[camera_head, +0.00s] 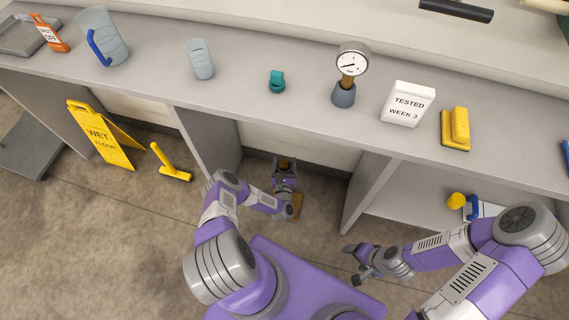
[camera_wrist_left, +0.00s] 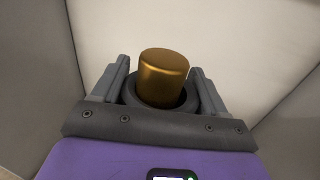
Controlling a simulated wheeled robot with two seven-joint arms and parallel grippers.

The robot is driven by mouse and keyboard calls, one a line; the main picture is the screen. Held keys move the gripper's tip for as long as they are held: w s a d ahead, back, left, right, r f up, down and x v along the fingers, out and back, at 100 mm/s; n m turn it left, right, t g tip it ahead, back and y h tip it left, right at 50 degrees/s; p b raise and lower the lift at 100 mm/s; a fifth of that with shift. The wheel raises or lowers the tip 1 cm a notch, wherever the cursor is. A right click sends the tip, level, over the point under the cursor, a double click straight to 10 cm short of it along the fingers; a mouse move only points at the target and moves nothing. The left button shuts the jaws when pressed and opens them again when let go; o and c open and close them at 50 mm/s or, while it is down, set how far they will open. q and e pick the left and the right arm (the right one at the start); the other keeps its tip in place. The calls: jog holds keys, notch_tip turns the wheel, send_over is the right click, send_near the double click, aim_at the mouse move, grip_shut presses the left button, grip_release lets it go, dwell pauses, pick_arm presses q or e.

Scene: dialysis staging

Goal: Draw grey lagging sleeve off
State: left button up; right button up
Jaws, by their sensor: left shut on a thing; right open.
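The grey lagging sleeve (camera_wrist_left: 189,106) shows in the left wrist view as a dark ring around a brass cylinder (camera_wrist_left: 163,72). The rounded top of the cylinder stands out above the ring. My left gripper (camera_wrist_left: 160,92) has its fingers on either side of the sleeve and is shut on it. In the head view the left gripper (camera_head: 285,170) is low in the open bay under the bench, with the brass top between its fingers. The lower part of the sleeve is hidden. My right gripper (camera_head: 358,264) is open and empty, low in front of the bench.
The bench (camera_head: 235,97) runs above the left gripper, with upright panels (camera_head: 370,190) beside the bay. On it stand a gauge (camera_head: 350,65), a white sign (camera_head: 408,104), a teal cap (camera_head: 277,80) and a tumbler (camera_head: 200,60). A yellow wet-floor sign (camera_head: 100,135) stands left.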

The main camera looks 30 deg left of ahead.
pick_arm(q)
notch_tip(320, 180, up, 16)
jog(key=p, duration=1)
jog(key=shift+f+p, duration=0.25)
jog(key=shift+p, duration=0.1)
dwell(0.7)
